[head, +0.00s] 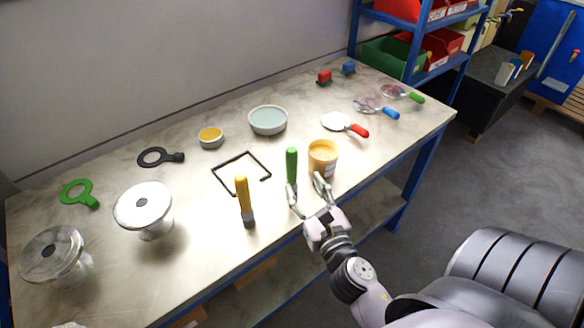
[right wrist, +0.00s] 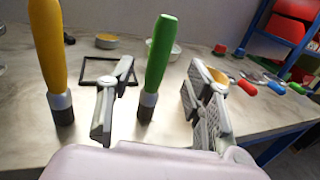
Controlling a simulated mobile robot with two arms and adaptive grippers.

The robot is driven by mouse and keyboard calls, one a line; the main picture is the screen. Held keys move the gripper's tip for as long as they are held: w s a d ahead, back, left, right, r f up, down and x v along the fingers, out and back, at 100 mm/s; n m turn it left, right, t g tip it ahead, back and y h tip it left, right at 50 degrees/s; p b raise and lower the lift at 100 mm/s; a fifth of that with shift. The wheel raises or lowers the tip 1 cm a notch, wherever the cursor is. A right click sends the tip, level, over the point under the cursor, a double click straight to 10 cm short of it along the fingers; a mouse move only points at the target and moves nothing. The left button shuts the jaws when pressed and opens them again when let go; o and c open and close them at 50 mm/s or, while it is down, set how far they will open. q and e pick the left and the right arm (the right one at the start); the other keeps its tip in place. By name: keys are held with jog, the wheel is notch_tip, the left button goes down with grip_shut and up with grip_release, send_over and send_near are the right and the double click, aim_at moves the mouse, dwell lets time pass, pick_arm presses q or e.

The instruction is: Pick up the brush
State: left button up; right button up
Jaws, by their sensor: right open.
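A brush with a green handle (head: 291,165) stands upright, bristles down, near the front edge of the table. A second brush with a yellow handle (head: 243,195) stands upright to its left. My right gripper (head: 307,194) is open and empty, low over the table just in front of the green brush. In the right wrist view the green brush (right wrist: 159,55) shows between the two open fingers (right wrist: 158,108), and the yellow brush (right wrist: 49,50) is outside the left finger. Contact with the green brush cannot be made out. My left gripper is not in view.
A tub with yellow-orange contents (head: 323,158) stands close behind my right gripper. A black wire frame (head: 240,158) lies behind the brushes. Flanged vessels (head: 143,207) stand at left. Bowls (head: 268,121) and trowel-like tools (head: 345,124) lie further back. Blue shelving (head: 410,45) stands behind.

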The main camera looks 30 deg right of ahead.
aim_at(294, 167)
jog(key=p+x, duration=0.1)
jog(key=x, duration=0.3)
jog(key=shift+w, duration=0.15)
jog(key=shift+w+d+r, duration=0.1)
jog(key=shift+w+d, duration=0.05)
jog(key=shift+w, duration=0.15)
jog(key=p+x, duration=0.1)
jog(key=x, duration=0.2)
jog(key=shift+w+d+p, duration=0.1)
jog(key=shift+w+p, duration=0.2)
jog(key=shift+p, duration=0.1)
jog(key=shift+w+d, duration=0.1)
jog(key=shift+w, duration=0.4)
jog(key=shift+s, duration=0.15)
jog(key=shift+c, duration=0.6)
grip_shut()
